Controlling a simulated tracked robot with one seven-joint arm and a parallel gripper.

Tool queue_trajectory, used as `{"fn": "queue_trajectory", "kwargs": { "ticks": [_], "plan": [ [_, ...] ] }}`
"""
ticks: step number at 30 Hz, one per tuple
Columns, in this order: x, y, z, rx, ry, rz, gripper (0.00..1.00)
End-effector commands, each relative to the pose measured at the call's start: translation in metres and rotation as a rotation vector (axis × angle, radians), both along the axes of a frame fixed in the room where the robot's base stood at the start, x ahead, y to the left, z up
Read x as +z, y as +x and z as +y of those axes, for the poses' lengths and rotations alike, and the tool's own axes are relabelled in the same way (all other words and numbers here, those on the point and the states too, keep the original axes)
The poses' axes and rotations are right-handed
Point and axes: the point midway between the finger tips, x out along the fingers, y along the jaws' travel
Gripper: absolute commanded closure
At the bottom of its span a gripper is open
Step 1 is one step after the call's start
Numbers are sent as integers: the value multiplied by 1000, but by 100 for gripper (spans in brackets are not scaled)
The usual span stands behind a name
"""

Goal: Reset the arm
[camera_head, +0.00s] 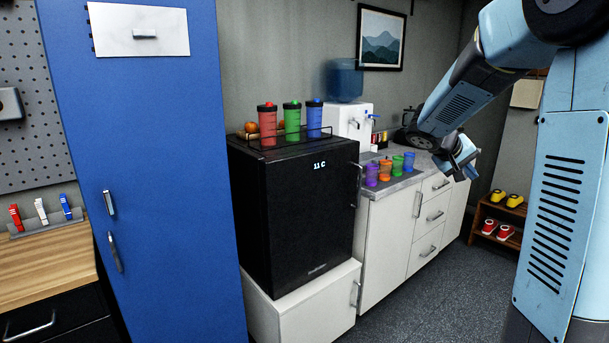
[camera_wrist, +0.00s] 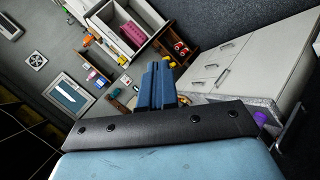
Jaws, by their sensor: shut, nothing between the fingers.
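My arm, light blue and dark grey, comes in from the upper right in the head view and bends down to my gripper (camera_head: 459,167). The gripper hangs in the air in front of the right part of the white counter, to the right of a row of colored cups (camera_head: 397,163). In the wrist view the gripper fingers (camera_wrist: 157,80) are dark blue and stand close together, shut with nothing between them. The wrist view is tilted strongly.
A black mini fridge (camera_head: 295,215) stands on a low white cabinet, with three shaker bottles on top. A tall blue locker (camera_head: 165,200) is left of it. A white water dispenser (camera_head: 350,122) stands on the counter. A shoe rack (camera_head: 497,222) is at right. The grey floor between is clear.

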Motion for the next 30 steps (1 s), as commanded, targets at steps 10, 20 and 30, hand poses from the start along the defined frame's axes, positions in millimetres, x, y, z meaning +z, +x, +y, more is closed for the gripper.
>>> {"fn": "queue_trajectory", "kwargs": {
  "ticks": [10,20,30],
  "plan": [
    [15,-101,46,12,258,-1,100],
    [16,-187,101,88,491,-22,100],
    [8,-264,161,212,705,-71,100]
  ]
}}
